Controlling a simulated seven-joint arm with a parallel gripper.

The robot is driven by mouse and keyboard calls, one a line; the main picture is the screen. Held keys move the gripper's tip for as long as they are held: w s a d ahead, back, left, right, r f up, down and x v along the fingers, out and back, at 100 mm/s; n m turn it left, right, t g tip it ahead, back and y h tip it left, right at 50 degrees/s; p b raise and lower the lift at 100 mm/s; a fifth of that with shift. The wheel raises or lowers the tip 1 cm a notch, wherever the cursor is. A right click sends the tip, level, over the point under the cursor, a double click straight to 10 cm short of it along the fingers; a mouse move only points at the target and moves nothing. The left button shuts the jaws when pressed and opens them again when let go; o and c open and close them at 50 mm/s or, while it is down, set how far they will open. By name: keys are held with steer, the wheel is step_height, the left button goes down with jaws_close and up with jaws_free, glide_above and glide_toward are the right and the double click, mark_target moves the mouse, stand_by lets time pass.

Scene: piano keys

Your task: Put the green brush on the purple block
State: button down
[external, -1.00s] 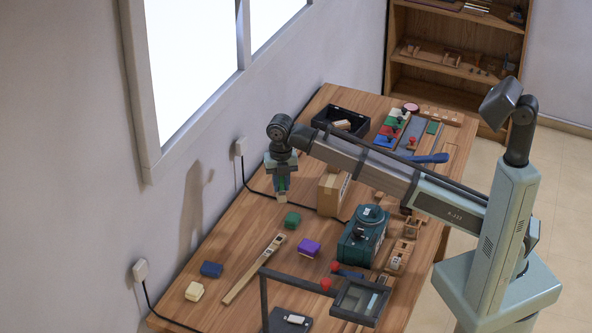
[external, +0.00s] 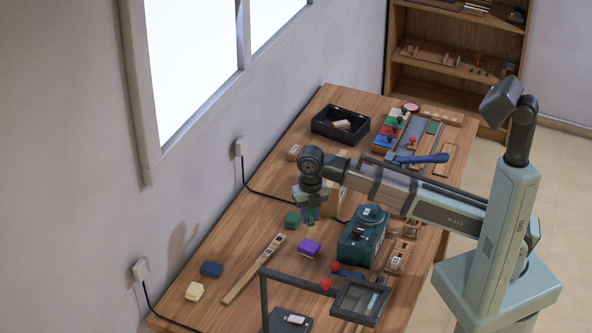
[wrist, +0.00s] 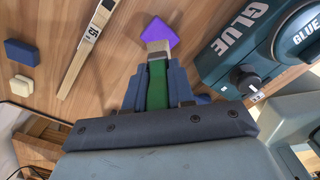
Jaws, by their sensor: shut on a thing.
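My gripper (external: 310,216) is shut on the green brush and holds it above the table, pointing down. In the wrist view the brush (wrist: 157,88) shows a green handle between the fingers, with a pale tip beyond them. The purple block (external: 309,247) lies on the table just below my gripper in the external view. In the wrist view the purple block (wrist: 156,30) shows just past the brush's pale tip, which covers part of it. I cannot tell the height of the gap between them.
A green block (external: 292,220) lies left of my gripper. The teal glue machine (external: 362,236) stands to the right, with a cardboard box behind my gripper. A long wooden piano key (external: 254,269), a blue block (external: 211,269) and a cream block (external: 194,291) lie to the left.

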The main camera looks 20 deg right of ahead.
mark_target(309, 229)
steer(key=shift+f, duration=3.1)
steer(key=shift+f, duration=0.15)
steer(key=c, duration=1)
jaws_free()
steer(key=shift+o, duration=0.2)
step_height(309, 229, up, 12)
steer(key=shift+r, duration=0.2)
